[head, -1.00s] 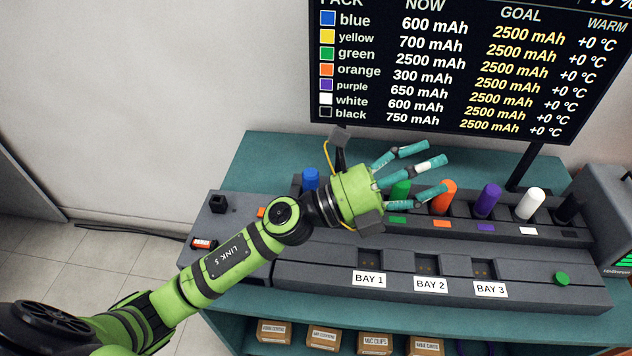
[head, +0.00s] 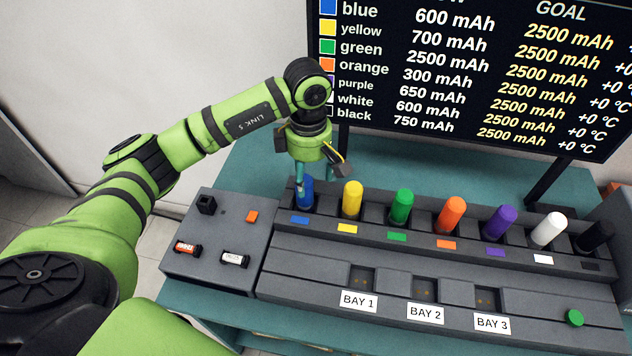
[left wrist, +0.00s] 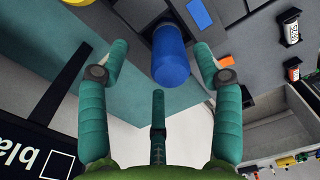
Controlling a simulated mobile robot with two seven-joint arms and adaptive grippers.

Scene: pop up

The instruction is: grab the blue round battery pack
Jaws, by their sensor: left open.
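The blue round battery pack (head: 306,194) stands in the leftmost slot of the back row on the grey charging rack (head: 420,235). In the left wrist view the blue pack (left wrist: 170,58) sits between the spread fingers, beyond the palm. My left gripper (head: 301,180) points down over the blue pack and partly hides it in the head view. Its teal fingers (left wrist: 160,75) are open, with a gap visible on both sides of the pack. My right gripper is not in view.
A yellow pack (head: 352,199) stands just right of the blue one, followed by a green pack (head: 402,207) and several others. BAY 1 (head: 362,279) and two more bays at the front are empty. A grey side panel (head: 220,240) lies left. A screen (head: 480,70) stands behind.

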